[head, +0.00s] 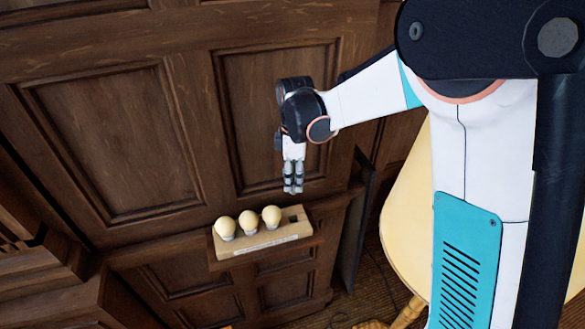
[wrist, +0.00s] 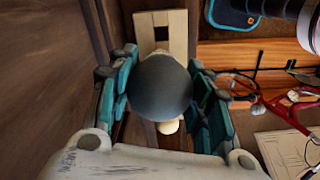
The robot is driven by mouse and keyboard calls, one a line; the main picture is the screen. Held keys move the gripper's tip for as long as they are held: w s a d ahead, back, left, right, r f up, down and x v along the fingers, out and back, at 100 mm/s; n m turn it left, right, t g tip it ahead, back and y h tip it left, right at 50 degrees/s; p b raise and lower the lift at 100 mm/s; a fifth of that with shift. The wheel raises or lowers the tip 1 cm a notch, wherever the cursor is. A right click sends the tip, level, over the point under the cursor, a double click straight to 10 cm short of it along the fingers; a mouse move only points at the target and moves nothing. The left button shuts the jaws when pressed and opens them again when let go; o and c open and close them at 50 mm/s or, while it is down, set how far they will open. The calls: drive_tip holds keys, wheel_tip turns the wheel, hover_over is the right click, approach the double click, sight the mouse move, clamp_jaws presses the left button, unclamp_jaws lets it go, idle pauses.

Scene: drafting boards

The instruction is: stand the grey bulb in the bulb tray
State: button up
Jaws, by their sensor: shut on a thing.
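My gripper (head: 293,188) hangs pointing down above the right end of the bulb tray in the head view. In the wrist view my gripper (wrist: 161,84) is shut on the grey bulb (wrist: 160,88), whose dark round top faces the camera. The bulb's lower part is hidden, and I cannot make the bulb out in the head view. The bulb tray (head: 262,244) is a pale wooden block holding several cream bulbs (head: 248,221) in a row, with a dark empty square hole at its right end. In the wrist view the tray (wrist: 178,24) shows beyond the grey bulb.
The tray rests on a narrow dark ledge against a panelled wooden wall (head: 110,140). A pale yellow rounded seat or tabletop (head: 405,200) stands at the right. The wrist view shows a blue and orange object (wrist: 234,12) and red-handled items (wrist: 285,108) off to the right.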

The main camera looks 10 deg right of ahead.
sight(293, 183)
drive_tip(key=shift+s+f+b, duration=0.1)
drive_tip(key=shift+f+b, duration=0.25)
drive_tip(key=shift+f, duration=0.4)
drive_tip(key=shift+f+b, duration=0.4)
drive_tip(key=shift+f, duration=0.45)
drive_tip(key=shift+f+b, duration=3.7)
drive_tip(key=shift+f, duration=1.7)
drive_tip(key=shift+f+b, duration=0.55)
drive_tip(key=shift+f, duration=0.1)
drive_tip(key=o, duration=0.9)
drive_tip(key=shift+r, duration=0.15)
